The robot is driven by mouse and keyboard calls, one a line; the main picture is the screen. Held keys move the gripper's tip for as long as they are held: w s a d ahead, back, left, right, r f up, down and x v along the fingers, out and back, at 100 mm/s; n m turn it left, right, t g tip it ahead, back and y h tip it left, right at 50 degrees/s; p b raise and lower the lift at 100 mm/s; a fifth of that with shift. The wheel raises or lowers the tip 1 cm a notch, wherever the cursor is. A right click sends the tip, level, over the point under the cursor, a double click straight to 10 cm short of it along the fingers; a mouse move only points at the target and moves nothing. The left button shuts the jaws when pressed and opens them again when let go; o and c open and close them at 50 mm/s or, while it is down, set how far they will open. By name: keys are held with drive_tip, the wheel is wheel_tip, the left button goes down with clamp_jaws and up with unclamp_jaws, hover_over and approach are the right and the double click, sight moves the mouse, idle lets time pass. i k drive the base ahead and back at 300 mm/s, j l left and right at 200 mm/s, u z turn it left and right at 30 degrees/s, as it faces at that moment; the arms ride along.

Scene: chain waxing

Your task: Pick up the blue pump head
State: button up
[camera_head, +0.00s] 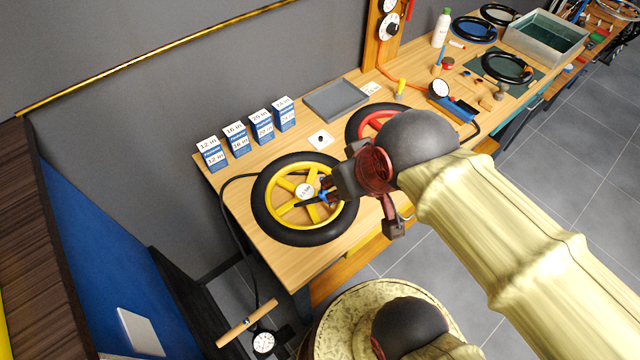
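The small blue pump head (323,196) with dark parts shows at the right side of the yellow wheel's (283,209) hub, over the spokes. The wheel has a black tyre and lies flat on the wooden bench. My gripper (369,204) is over the right edge of this wheel. Its two dark fingers are apart, with one close to the right of the pump head and the other nearer the bench's front edge. The gripper looks open, with nothing seen between the fingers. I cannot tell whether the near finger touches the pump head.
A floor pump gauge (263,343) and wooden handle (247,323) stand at the lower left. A black hose (222,200) runs up to the bench. A red wheel (372,122), partly behind my arm, grey tray (336,99) and several blue-white boxes (262,126) stand behind.

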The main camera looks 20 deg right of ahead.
sight(319, 196)
drive_tip(key=z, duration=1.6)
drive_tip(key=i+l+u, duration=0.1)
drive_tip(key=i+l, duration=0.55)
drive_tip(key=l+u, duration=0.1)
drive_tip(key=u, duration=2.5)
